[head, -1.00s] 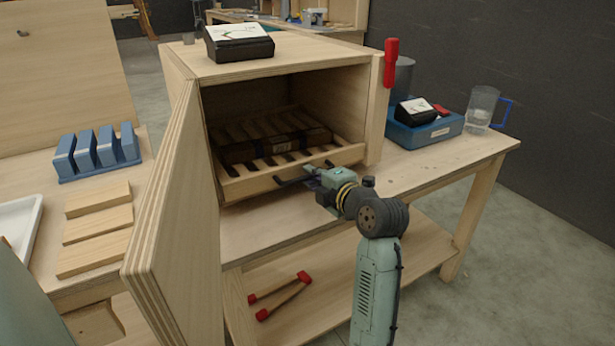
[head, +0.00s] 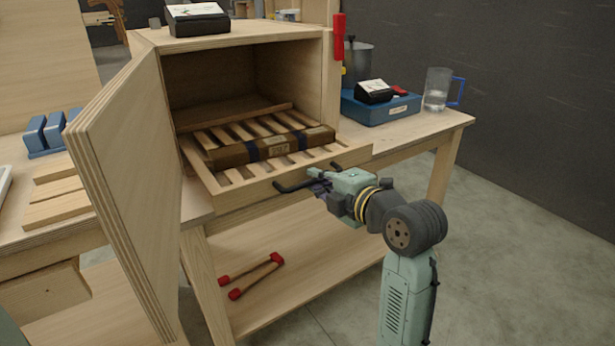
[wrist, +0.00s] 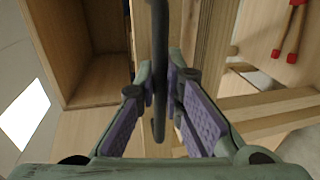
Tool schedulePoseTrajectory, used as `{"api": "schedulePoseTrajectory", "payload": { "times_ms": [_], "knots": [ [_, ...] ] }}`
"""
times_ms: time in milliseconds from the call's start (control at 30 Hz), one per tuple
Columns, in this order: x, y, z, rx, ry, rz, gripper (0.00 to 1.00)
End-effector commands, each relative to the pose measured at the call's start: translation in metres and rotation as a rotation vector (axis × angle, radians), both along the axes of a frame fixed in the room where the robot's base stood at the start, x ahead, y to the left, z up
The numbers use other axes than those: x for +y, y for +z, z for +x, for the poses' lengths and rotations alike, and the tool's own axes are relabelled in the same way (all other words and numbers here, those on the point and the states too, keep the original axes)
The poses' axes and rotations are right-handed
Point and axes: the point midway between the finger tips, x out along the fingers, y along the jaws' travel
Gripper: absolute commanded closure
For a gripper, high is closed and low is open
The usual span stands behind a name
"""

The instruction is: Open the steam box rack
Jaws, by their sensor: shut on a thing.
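The steam box (head: 235,42) is a plywood cabinet on the bench, with its door (head: 130,190) swung wide open to the left. Its slatted rack (head: 235,192) sticks well out of the front of the box. A brown wrapped block with dark bands (head: 270,149) lies across the slats. The rack's dark handle (head: 288,186) is on its front rail. My gripper (head: 318,183) is shut on this handle, at the right part of the front rail. In the wrist view the dark handle bar (wrist: 160,75) runs between the purple finger pads.
A blue box with a dark device (head: 385,108) and a measuring jug (head: 438,90) stand right of the steam box. Red-ended clamps (head: 255,273) lie on the lower shelf. Open floor (head: 520,230) lies to the right front.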

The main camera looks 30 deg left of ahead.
Motion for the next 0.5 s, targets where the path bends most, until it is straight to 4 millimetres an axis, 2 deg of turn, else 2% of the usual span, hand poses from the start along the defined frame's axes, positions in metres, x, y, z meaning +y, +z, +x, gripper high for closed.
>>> {"api": "schedulePoseTrajectory", "payload": {
  "times_ms": [200, 500],
  "knots": [
    [-0.014, 0.0, -0.006, -0.001, 0.0, 0.0, 1.0],
    [-0.016, 0.0, -0.007, -0.001, 0.002, 0.0, 1.0]
  ]
}}
